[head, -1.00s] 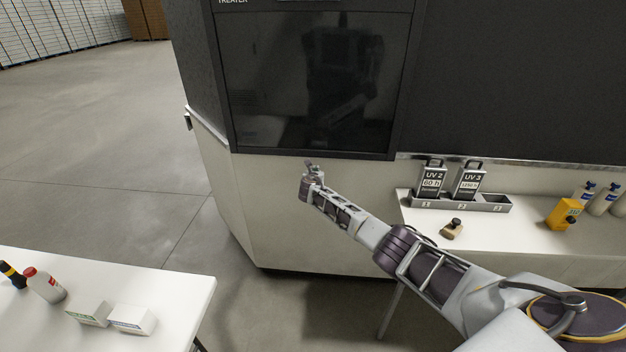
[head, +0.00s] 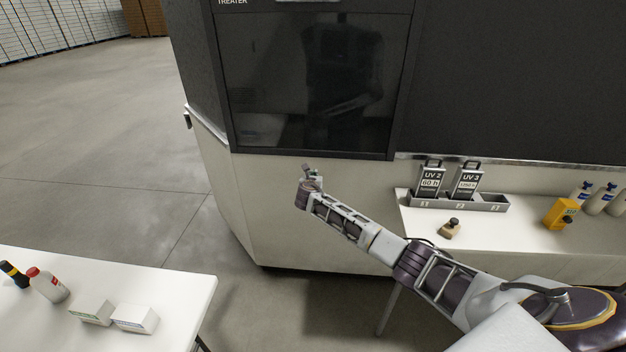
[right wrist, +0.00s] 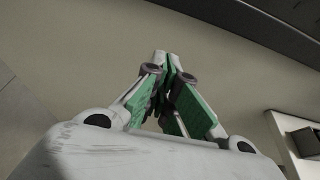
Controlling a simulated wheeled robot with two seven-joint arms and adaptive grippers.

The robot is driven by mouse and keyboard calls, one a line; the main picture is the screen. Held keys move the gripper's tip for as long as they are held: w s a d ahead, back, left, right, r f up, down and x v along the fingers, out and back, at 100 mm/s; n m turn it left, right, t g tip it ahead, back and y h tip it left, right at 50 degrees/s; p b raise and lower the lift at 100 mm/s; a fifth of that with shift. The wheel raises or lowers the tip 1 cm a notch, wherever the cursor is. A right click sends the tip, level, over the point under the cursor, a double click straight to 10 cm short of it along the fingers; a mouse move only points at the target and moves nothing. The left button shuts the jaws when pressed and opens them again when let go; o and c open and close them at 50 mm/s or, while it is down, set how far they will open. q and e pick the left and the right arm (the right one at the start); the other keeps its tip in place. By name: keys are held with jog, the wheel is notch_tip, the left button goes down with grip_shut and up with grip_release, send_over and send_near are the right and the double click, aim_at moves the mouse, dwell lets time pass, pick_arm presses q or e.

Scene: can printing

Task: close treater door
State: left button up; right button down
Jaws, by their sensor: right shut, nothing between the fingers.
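The treater door (head: 318,85) is a dark glossy panel in the upper middle of the head view. It fills its frame and looks down, with its lower edge against the sill and a reflection of me in it. Part of a light handle (head: 308,1) shows at the top edge of the picture. My right gripper (head: 307,170) is just below the door's lower edge, in front of the pale lower panel (head: 275,205). In the right wrist view its fingers (right wrist: 169,75) meet at the tips with nothing between them. My left gripper is out of view.
A white shelf (head: 500,232) at right holds a grey rack (head: 460,203) with two UV cartridges, a stamp (head: 450,228), a yellow box (head: 560,213) and bottles. A white table (head: 180,290) at lower left bears bottles and small boxes. Open floor (head: 90,140) lies at left.

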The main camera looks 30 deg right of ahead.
jog(key=shift+v, duration=1.6)
